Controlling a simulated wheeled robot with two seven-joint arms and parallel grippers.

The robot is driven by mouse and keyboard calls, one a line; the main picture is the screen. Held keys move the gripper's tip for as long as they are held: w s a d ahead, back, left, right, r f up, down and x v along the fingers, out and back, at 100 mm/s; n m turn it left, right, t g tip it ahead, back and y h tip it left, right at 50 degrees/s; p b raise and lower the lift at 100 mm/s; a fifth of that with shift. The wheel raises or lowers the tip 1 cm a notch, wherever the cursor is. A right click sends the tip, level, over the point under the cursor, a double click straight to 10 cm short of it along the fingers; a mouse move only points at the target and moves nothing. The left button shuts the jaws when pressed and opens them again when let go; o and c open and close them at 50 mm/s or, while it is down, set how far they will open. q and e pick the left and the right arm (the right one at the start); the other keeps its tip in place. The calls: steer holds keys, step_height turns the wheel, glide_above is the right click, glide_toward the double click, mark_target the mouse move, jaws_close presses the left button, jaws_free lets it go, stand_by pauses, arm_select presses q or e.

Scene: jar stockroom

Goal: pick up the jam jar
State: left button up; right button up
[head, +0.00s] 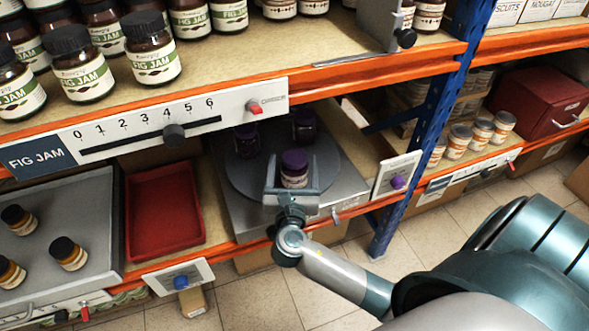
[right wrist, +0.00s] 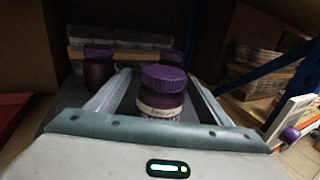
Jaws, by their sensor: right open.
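A jar with a purple lid and pale label (head: 294,168) stands upright near the front of a round grey turntable (head: 335,172) on the lower shelf. My right gripper (head: 292,174) is open, with one finger on each side of this jar. In the right wrist view the jar (right wrist: 163,92) stands between the fingers of the gripper (right wrist: 159,77), with dark gaps on both sides; the palm edge hides its lower part. Two more purple-lidded jars stand behind it, one at left (right wrist: 98,66) and one at right (right wrist: 171,60). My left gripper is not in view.
Fig jam jars (head: 151,50) crowd the upper shelf, whose orange edge and slider scale (head: 150,127) overhang the lower shelf. A red tray (head: 163,212) lies left of the turntable. A blue post (head: 423,150) stands to the right. Small jars (head: 68,253) stand on a grey tray at left.

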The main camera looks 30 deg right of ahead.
mark_target(295, 150)
steer(key=shift+x, duration=2.5)
steer(key=shift+s+d+r, duration=0.1)
steer(key=shift+d, duration=0.1)
steer(key=shift+r, duration=0.1)
jaws_close()
steer(key=shift+r, duration=0.1)
